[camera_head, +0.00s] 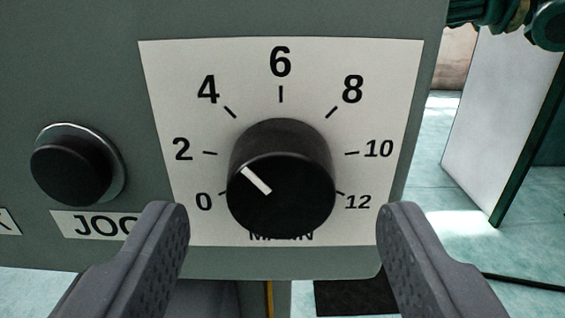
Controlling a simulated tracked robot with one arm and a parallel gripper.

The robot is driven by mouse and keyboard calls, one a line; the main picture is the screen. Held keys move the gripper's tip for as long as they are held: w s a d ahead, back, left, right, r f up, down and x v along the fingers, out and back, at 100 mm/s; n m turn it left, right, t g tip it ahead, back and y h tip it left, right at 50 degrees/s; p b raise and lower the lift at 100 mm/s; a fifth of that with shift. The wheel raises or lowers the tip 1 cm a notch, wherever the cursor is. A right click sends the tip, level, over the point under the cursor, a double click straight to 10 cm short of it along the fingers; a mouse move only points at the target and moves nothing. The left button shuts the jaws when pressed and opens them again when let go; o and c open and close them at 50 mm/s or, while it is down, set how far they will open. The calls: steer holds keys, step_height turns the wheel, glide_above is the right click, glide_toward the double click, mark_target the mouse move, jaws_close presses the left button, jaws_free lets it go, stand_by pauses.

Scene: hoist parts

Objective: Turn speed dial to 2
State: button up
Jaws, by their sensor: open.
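The speed dial is a black round knob (290,165) on a white scale plate (385,80) marked 0 to 12, in the middle of the view. Its white pointer line (256,180) slants up and left, between the 2 (182,149) and the 4 (208,90), seemingly closer to the 4 direction. My gripper (282,218) is open, one finger low on each side of the knob. The fingers appear clear of the knob with wide gaps. The knob covers part of the lettering at the plate's bottom.
A black push button (72,172) with a metal ring sits left of the plate, above a partly hidden label starting "JO" (95,224). The grey-green panel (85,75) ends right of the plate. Beyond it are a pale tiled floor and a white board (495,110).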

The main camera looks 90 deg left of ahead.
steer(key=shift+a, duration=0.95)
steer(key=shift+c, duration=0.4)
steer(key=c, duration=0.9)
steer(key=shift+w+d, duration=0.1)
steer(key=shift+d, duration=0.15)
steer(key=shift+a, duration=0.15)
